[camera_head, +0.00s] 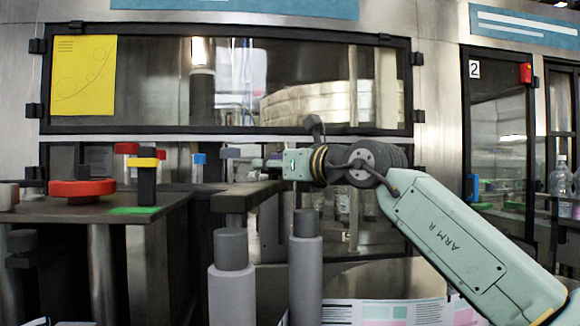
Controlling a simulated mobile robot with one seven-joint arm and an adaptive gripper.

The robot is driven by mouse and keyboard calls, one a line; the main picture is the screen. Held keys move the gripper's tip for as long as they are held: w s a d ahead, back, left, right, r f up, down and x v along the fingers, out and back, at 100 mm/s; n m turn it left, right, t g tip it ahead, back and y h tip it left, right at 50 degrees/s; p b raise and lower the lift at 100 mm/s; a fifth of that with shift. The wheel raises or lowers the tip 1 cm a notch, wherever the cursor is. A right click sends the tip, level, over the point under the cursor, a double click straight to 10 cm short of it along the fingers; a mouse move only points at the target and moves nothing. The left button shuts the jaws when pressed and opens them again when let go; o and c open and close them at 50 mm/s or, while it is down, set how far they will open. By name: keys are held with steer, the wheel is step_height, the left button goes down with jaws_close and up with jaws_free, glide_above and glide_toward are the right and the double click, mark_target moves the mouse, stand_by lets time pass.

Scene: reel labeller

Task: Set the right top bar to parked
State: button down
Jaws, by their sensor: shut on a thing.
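A dark flat bar (246,196) reaches out to the right of the dark table top and looks like the right top bar. A grey-capped upright post (230,163) stands at its far side. My gripper (260,164) comes in from the right, level, just above the bar. Its fingers point left at the grey-capped post and appear shut on it. The contact is small and partly hidden, so the exact grip is unclear. Nothing legible marks the parked position.
The table top (95,208) at left carries a red handwheel (82,189), a yellow-banded black post (147,178) and a green patch (134,210). Red and blue-capped posts (199,160) stand behind. Two grey cylinders (305,265) rise below the bar. A framed window closes off the back.

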steer(key=shift+a+f, duration=0.2)
steer(key=shift+a, duration=0.55)
steer(key=shift+s, duration=0.1)
steer(key=c, duration=1.6)
jaws_free()
steer(key=shift+c, duration=0.2)
steer(key=shift+o, duration=1.4)
steer(key=shift+s+r, duration=0.15)
steer(key=shift+o, duration=0.7)
steer(key=shift+d, duration=0.15)
steer(key=shift+d, duration=0.15)
steer(key=shift+s+d, duration=0.2)
steer(key=v, duration=1.1)
steer(key=shift+s, duration=0.15)
